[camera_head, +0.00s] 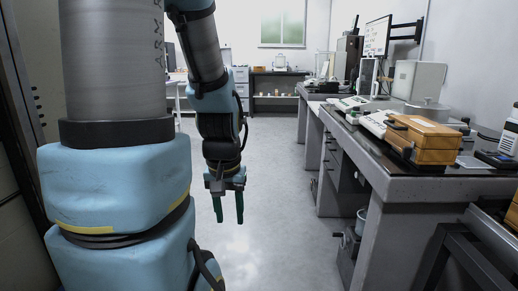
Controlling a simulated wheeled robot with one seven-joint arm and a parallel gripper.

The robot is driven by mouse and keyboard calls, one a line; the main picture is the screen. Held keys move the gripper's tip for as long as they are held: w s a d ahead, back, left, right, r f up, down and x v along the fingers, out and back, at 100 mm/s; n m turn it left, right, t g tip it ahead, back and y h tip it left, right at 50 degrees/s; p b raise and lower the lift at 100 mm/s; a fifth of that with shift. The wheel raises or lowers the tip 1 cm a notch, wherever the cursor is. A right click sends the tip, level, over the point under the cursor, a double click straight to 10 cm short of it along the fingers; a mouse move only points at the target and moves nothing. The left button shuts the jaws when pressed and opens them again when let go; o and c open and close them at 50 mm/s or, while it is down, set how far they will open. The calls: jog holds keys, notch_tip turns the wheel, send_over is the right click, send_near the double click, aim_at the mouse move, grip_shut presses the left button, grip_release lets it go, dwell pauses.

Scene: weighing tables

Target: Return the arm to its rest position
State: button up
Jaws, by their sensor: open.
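My gripper (229,207) hangs at the end of my blue and grey arm, left of the middle of the view. Its two dark green fingers point down and stand apart, with nothing between them. It is over the open floor, apart from the tables and everything on them. The upper part of my arm runs up out of the top of the picture.
A long weighing table (420,187) runs along the right. The grey floor (275,165) is clear between my arm and the table. A dark bench (279,84) stands at the back.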

notch_tip(320, 180, up, 19)
jog(key=p, duration=1.6)
jog(key=shift+p, duration=0.35)
